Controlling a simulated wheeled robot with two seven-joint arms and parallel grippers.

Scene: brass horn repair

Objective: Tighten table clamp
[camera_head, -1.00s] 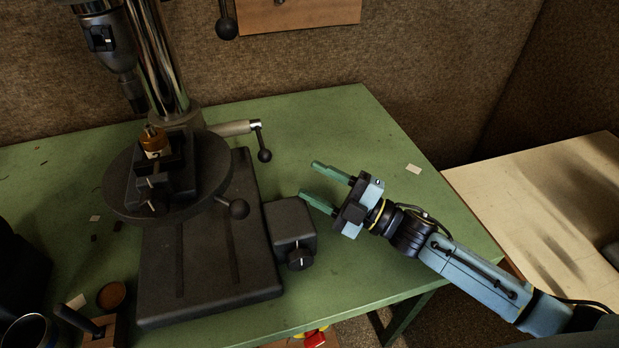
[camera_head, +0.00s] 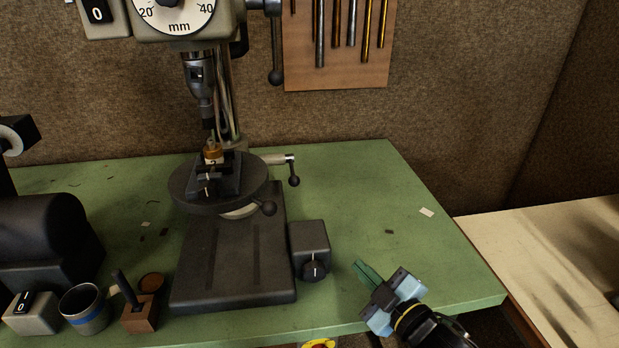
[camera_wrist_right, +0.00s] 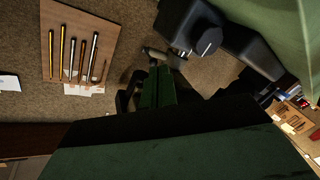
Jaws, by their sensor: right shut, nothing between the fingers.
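A drill press stands on the green bench, with a round dark work table (camera_head: 180,200) on its column. A ball-ended lever (camera_head: 267,208) sticks out at the table's front right. A crank handle (camera_head: 293,175) with a black ball hangs behind it to the right. I cannot tell which of these is the table clamp. A small vise (camera_head: 228,185) on the table holds a brass-coloured part (camera_head: 213,155). My right gripper (camera_head: 359,265) is shut and empty, right of the press base and apart from both handles. Its green fingers (camera_wrist_right: 155,85) show together in the right wrist view. My left gripper is not visible.
A grey box with a knob (camera_head: 314,268) sits beside the press base, just left of my right gripper. A metal cup (camera_head: 84,309), a wooden block (camera_head: 139,315) and a switch box (camera_head: 30,313) stand at front left. The bench's right side is mostly clear.

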